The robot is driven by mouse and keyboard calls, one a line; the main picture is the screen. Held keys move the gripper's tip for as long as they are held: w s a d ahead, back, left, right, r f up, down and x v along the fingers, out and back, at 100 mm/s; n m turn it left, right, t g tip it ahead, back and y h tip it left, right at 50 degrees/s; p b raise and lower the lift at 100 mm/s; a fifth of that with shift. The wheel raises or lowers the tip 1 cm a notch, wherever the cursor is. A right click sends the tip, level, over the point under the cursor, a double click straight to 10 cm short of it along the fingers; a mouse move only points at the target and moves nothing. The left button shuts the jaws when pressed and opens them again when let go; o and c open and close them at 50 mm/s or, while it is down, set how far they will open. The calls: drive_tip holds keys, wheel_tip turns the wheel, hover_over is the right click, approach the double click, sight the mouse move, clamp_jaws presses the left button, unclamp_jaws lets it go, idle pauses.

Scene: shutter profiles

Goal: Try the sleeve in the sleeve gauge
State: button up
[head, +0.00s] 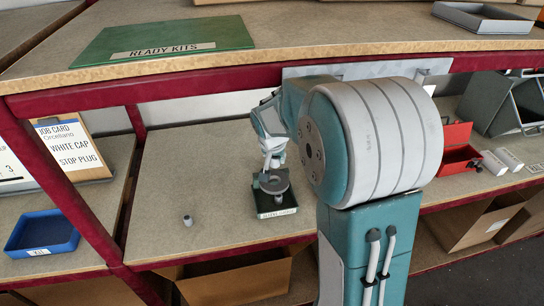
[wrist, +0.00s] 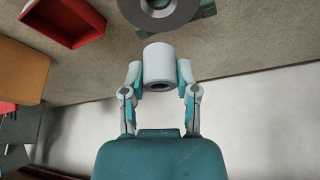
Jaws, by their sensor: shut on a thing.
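The sleeve (wrist: 159,66) is a short pale grey cylinder with a dark bore. My gripper (wrist: 159,85) is shut on it, one finger on each side, in the wrist view. The sleeve gauge (head: 275,206) is a dark block with a label on its front and a grey round ring on top, on the lower shelf in the head view. In the wrist view the gauge's ring (wrist: 188,12) is cut off by the top edge, beyond the sleeve and apart from it in the picture. In the head view my gripper (head: 272,155) is above the gauge; the exact gap is unclear.
A small grey cylinder (head: 187,220) stands on the shelf left of the gauge. A blue bin (head: 42,233) and a job card (head: 72,145) are at the left. A red box (head: 458,148) and two pale cylinders (head: 502,160) are right of my arm. The upper shelf (head: 300,35) overhangs.

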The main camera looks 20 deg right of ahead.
sight(276, 178)
drive_tip(key=shift+d+f, duration=0.25)
drive_tip(key=shift+f, duration=0.3)
drive_tip(key=shift+a+f, duration=0.3)
drive_tip(key=shift+f, duration=0.3)
drive_tip(key=shift+a+f, duration=0.3)
drive_tip(key=shift+f, duration=0.3)
drive_tip(key=shift+d+f, duration=0.35)
drive_tip(key=shift+f, duration=0.85)
drive_tip(key=shift+a+f, duration=0.15)
drive_tip(key=shift+f, duration=0.25)
